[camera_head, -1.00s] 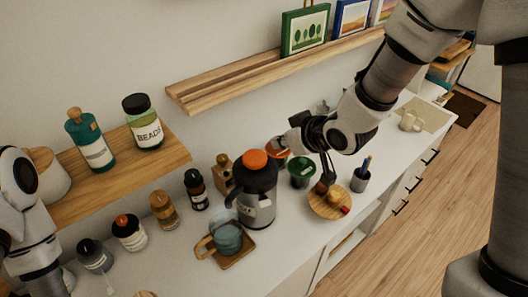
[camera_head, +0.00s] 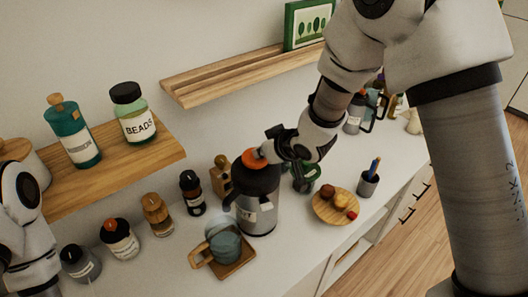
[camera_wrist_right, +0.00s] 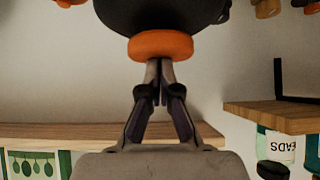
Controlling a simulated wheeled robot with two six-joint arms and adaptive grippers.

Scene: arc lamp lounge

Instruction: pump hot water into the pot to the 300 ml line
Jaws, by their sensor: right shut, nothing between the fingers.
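The pump flask (camera_head: 258,208) stands upright on the white counter, with a grey body and black top. Its orange pump button (camera_head: 250,158) is at the top. My right gripper (camera_head: 262,154) is shut and empty, its fingertips at the button. In the right wrist view the shut fingertips (camera_wrist_right: 159,66) meet the orange button (camera_wrist_right: 160,45), seemingly touching it. The blue-tinted glass pot (camera_head: 226,244) with a wooden handle stands on a wooden coaster (camera_head: 240,264) in front of the flask. Its 300 ml line and water level cannot be made out. My left arm shows at the left edge; its gripper is outside the view.
Several bottles and jars, including an amber one (camera_head: 157,215), stand left of the flask. A wooden plate (camera_head: 325,212) with small items and a pen cup (camera_head: 368,184) are to the right. A wooden shelf (camera_head: 122,165) holding jars and a wall ledge (camera_head: 235,76) are above.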

